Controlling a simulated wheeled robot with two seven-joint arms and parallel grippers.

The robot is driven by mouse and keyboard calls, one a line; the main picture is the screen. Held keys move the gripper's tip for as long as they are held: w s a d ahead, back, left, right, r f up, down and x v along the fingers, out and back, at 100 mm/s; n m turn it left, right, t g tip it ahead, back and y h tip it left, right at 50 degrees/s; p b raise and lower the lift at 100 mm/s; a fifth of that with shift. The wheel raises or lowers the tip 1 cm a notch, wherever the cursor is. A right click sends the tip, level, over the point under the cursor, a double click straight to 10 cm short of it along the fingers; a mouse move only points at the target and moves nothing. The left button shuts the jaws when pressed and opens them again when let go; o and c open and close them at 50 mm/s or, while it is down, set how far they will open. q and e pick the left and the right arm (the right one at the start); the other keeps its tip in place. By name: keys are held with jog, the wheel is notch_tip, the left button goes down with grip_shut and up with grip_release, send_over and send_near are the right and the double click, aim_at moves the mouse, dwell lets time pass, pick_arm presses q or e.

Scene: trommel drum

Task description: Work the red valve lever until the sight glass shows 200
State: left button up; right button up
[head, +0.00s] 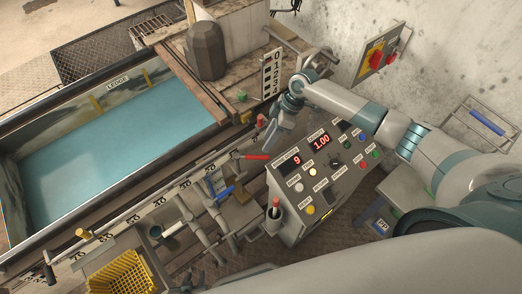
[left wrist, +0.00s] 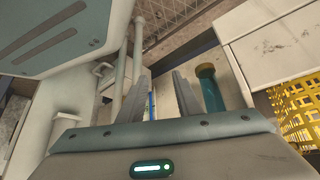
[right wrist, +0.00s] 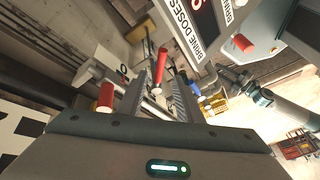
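The red valve lever (head: 255,157) sticks out level beside the tank rail, left of the control box. My right gripper (head: 272,132) hangs just above it. In the right wrist view the red lever (right wrist: 162,62) shows beyond and between the spread fingers (right wrist: 166,88); I cannot tell if they touch it. A white board marked 0 to 4 (head: 272,76) stands behind; I cannot make out a sight glass reading.
The control box (head: 320,165) displays 9 and 1.00. A blue lever (head: 225,193) and pipes lie left of it. The tank (head: 100,135) holds blue liquid. A yellow basket (head: 122,274) is at lower left. A red wall switch (head: 376,56) is at upper right.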

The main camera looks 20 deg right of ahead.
jog(key=x, duration=0.7)
grip_shut()
